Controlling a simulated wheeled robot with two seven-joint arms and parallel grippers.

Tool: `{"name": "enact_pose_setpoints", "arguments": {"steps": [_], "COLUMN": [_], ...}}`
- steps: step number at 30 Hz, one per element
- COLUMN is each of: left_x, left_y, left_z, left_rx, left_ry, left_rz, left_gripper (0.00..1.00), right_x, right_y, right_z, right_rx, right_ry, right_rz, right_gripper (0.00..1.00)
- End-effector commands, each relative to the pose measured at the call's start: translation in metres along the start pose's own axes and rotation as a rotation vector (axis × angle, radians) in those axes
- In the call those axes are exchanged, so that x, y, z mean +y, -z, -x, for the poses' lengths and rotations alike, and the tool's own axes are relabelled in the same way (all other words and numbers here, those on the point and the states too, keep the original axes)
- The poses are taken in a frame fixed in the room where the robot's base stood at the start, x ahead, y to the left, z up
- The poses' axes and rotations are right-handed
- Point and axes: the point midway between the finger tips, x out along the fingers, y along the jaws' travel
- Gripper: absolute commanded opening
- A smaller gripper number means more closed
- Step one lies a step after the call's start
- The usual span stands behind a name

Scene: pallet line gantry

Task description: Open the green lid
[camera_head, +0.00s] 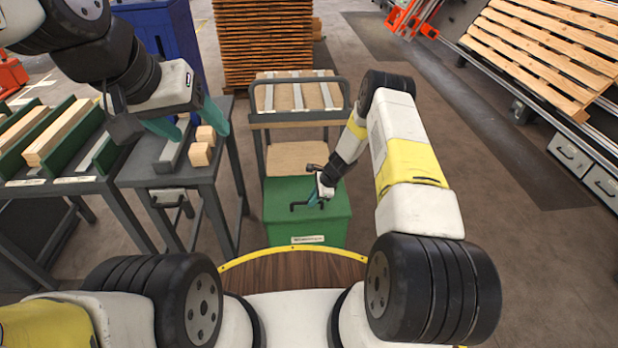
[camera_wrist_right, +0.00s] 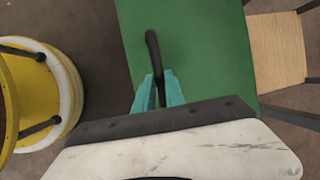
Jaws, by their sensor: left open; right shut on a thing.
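The green lid (camera_head: 335,214) tops a green box in front of me, and it looks closed in the head view. It also fills the middle of the right wrist view (camera_wrist_right: 200,50). A dark bar handle (camera_wrist_right: 152,45) stands on the lid. My right gripper (camera_head: 312,201) is at the handle, and its teal fingers (camera_wrist_right: 158,90) are shut on it. My left gripper (camera_head: 190,122) is open over the small grey table at the left, with its teal fingers apart near wooden blocks. Part of the handle is hidden by the right gripper.
Wooden blocks (camera_head: 200,154) sit on the small table (camera_head: 150,176). A cart (camera_head: 300,118) stands behind the green box. Racks with timber (camera_head: 55,135) are at the far left. A pallet (camera_head: 545,50) leans at the right. Floor right of my right arm is clear.

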Motion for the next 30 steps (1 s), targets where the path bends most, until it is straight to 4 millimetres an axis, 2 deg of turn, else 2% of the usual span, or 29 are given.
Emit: {"name": "enact_pose_setpoints", "arguments": {"steps": [19,25,30], "left_x": [0.000,0.000,0.000], "left_y": [0.000,0.000,0.000], "left_z": [0.000,0.000,0.000], "left_rx": [0.000,0.000,0.000], "left_ry": [0.000,0.000,0.000], "left_rz": [0.000,0.000,0.000], "left_gripper": [0.67,0.67,0.67], "right_x": [-0.003,-0.014,-0.035], "right_y": [-0.001,-0.008,-0.016], "right_z": [0.003,0.018,0.038], "right_rx": [0.000,0.000,0.001], "right_ry": [0.001,0.004,0.008], "right_rz": [0.001,0.002,0.006], "right_gripper": [0.00,0.00,0.00]}}
